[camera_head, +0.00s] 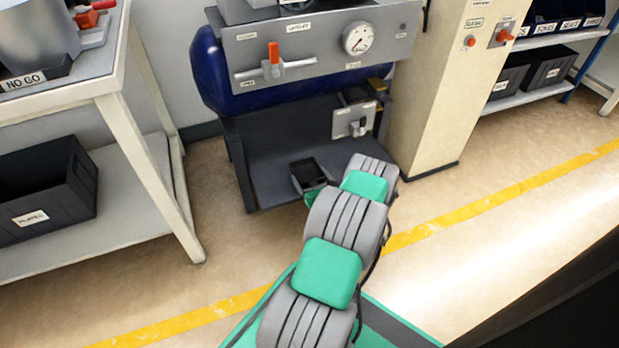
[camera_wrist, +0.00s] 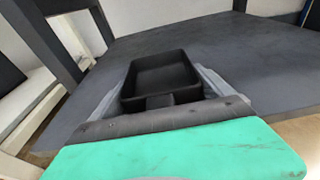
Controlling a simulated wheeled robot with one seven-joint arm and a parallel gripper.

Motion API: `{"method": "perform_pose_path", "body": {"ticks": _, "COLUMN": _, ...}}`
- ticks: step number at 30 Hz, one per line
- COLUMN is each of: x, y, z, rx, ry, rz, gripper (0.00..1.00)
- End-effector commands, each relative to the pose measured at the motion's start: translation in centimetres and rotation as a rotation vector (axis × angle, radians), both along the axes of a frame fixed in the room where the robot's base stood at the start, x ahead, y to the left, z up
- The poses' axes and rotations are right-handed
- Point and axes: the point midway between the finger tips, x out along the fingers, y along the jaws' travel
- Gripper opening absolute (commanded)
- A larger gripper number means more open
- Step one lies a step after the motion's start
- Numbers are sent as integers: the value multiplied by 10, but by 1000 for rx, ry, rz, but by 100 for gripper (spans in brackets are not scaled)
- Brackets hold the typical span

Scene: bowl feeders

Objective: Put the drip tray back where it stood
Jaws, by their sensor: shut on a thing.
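The drip tray (camera_head: 308,173) is a small black open-topped box, over the front part of the dark lower shelf (camera_head: 275,125) of the compressor stand. In the wrist view the empty tray (camera_wrist: 162,74) looks level, with a short black grip on its near side. My gripper (camera_wrist: 160,101) is shut on this grip, its grey fingers on either side. In the head view my arm hides most of the gripper. I cannot tell whether the tray touches the shelf. The shelf also fills the middle of the wrist view (camera_wrist: 250,65).
A blue tank (camera_head: 208,70) and a panel with a gauge (camera_head: 357,38) and red-handled valve (camera_head: 273,60) hang above the shelf. A cream cabinet (camera_head: 432,90) is to the right, a white table (camera_head: 60,100) to the left.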

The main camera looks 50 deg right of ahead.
Motion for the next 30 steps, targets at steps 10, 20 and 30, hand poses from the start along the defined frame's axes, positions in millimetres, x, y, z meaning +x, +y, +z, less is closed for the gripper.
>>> {"method": "perform_pose_path", "body": {"ticks": 10, "x": 0, "y": 0, "z": 0, "rx": 0, "ry": 0, "rz": 0, "gripper": 100}}
{"method": "perform_pose_path", "body": {"ticks": 20, "x": -46, "y": 25, "z": 17, "rx": 6, "ry": 1, "rz": -7, "gripper": 100}}
{"method": "perform_pose_path", "body": {"ticks": 30, "x": -100, "y": 58, "z": 28, "rx": 0, "ry": 0, "rz": -3, "gripper": 100}}
